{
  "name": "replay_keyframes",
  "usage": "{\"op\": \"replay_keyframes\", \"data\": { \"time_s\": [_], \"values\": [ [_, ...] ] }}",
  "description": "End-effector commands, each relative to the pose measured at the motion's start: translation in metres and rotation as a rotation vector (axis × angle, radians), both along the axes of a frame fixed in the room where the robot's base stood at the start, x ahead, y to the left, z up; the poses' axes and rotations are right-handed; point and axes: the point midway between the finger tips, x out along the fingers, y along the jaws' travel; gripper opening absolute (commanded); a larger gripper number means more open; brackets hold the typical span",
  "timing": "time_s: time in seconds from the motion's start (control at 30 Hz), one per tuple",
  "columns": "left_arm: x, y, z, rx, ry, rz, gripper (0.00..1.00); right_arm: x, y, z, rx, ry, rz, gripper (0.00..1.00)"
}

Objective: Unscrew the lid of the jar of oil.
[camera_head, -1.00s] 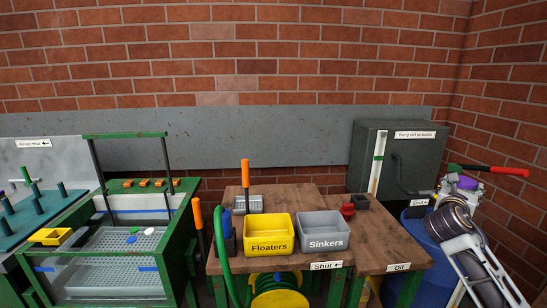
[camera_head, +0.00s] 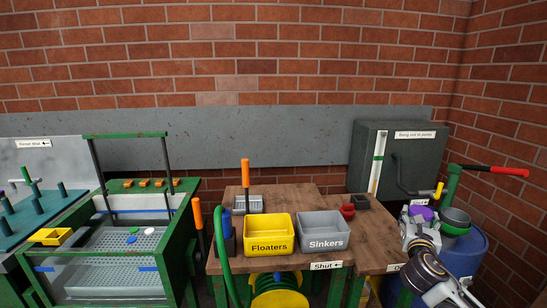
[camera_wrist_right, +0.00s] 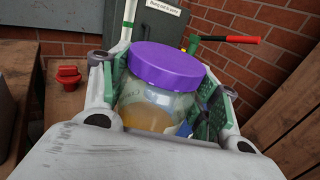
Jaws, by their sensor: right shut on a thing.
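The jar of oil (camera_wrist_right: 158,108) is a clear jar with yellowish oil low inside. Its purple lid (camera_wrist_right: 166,66) is on top, and the jar stands close to upright, slightly tilted in the right wrist view. My right gripper (camera_wrist_right: 165,100) is shut on the jar's body, with a green-padded finger on each side below the lid. In the head view the purple lid (camera_head: 422,212) shows above my right gripper (camera_head: 424,232), off the right end of the wooden bench. Most of the jar is hidden there. My left gripper is in no view.
The wooden bench (camera_head: 380,243) carries the Floaters bin (camera_head: 268,246), the Sinkers bin (camera_head: 324,243) and a red knob (camera_head: 347,211). A grey cabinet (camera_head: 405,160) stands behind.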

Motion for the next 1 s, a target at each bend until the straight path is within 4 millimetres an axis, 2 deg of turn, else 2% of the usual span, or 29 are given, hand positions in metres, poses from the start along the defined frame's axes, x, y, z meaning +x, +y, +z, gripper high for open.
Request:
{"op": "replay_keyframes", "data": {
  "time_s": [0.2, 0.5, 0.7, 1.0],
  "values": [
    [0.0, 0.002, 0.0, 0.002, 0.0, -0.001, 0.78, -0.015, 0.054, -0.057, -0.004, 0.005, 0.147, 0.09],
    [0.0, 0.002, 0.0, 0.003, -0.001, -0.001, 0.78, -0.046, 0.119, -0.121, -0.003, 0.002, 0.327, 0.09],
    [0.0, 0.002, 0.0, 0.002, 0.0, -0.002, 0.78, -0.071, 0.155, -0.156, -0.001, 0.001, 0.424, 0.1],
    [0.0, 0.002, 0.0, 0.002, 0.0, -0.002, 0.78, -0.102, 0.192, -0.19, -0.001, -0.001, 0.529, 0.1]
  ]
}}
